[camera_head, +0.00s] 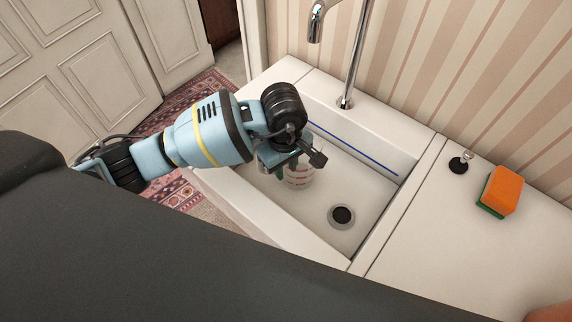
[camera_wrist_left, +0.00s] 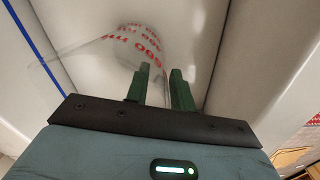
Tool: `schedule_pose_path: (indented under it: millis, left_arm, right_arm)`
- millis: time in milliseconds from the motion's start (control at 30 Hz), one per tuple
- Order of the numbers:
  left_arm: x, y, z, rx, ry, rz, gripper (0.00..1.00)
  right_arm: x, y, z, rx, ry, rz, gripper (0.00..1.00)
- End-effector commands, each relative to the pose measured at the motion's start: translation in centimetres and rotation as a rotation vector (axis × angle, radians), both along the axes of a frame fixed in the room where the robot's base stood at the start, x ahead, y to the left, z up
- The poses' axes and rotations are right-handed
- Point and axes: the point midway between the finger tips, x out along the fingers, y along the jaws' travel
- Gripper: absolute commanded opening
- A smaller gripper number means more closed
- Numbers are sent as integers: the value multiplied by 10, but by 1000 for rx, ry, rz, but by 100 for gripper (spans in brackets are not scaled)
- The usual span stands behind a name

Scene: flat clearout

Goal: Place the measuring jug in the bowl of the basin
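The measuring jug (camera_head: 299,178), clear with red markings, is inside the bowl of the basin (camera_head: 378,190), left of the drain. In the left wrist view the jug (camera_wrist_left: 125,42) lies beyond and around the fingertips. Its base is hidden, so I cannot tell whether it rests on the bowl's floor. My left gripper (camera_head: 292,165) is over the bowl, right at the jug and partly hiding it. Its two green fingers (camera_wrist_left: 161,80) stand a small gap apart, with part of the jug seeming to lie between them; a firm hold is unclear. My right gripper is out of view.
A chrome tap (camera_head: 346,95) rises behind the bowl. The drain (camera_head: 342,215) is open to view. An orange and green sponge (camera_head: 502,190) and a black stopper (camera_head: 458,165) lie on the right-hand ledge. The bowl's right part is clear.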

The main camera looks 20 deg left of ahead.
Motion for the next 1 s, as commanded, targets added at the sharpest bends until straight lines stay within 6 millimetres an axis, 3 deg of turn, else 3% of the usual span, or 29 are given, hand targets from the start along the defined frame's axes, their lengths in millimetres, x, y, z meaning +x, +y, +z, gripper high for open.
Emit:
schedule_pose_path:
  millis: [167,500,700,1000]
  left_arm:
    - [1,0,15,-1,-4,0,24]
    - [-1,1,81,-1,-4,-1,24]
    - [-2,1,110,-1,-3,-1,24]
    - [-3,2,124,0,1,0,24]
  right_arm:
    - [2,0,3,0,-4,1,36]
    - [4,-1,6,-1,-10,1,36]
    - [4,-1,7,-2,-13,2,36]
    - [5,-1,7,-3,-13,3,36]
